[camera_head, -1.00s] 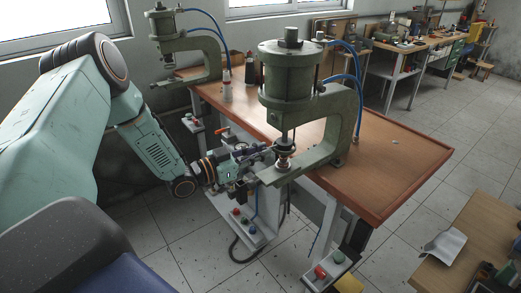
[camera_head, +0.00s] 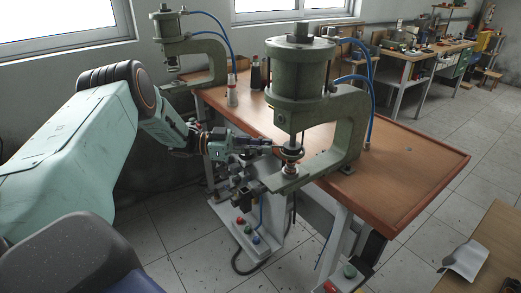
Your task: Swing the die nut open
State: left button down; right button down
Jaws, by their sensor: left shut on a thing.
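The near green pneumatic press (camera_head: 350,130) stands on the wooden bench, with its cylinder above and a vertical ram below. The die nut (camera_head: 291,151) appears as a dark round collar at the ram's lower end, above a small pinkish-metal base piece (camera_head: 289,169). My left gripper (camera_head: 270,146) reaches in from the left, level with the collar. Its fingers are shut at the collar's left side, apparently on the die nut's handle. The grip is small and partly hidden by the fingers. My right gripper is not in view.
A second green press (camera_head: 208,62) stands at the back left, with bottles (camera_head: 255,72) nearby. Blue hoses (camera_head: 373,90) run behind the near press. The bench top (camera_head: 405,175) is clear on the right. A button box (camera_head: 248,230) sits below.

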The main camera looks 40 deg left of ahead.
pick_arm(q)
jog(key=shift+r, duration=0.1)
dwell(0.3)
jog(key=c, duration=1.3)
grip_release()
jog(key=shift+w, duration=0.1)
jog(key=v, duration=1.2)
jog(key=shift+a, duration=0.1)
jog(key=shift+w, duration=0.1)
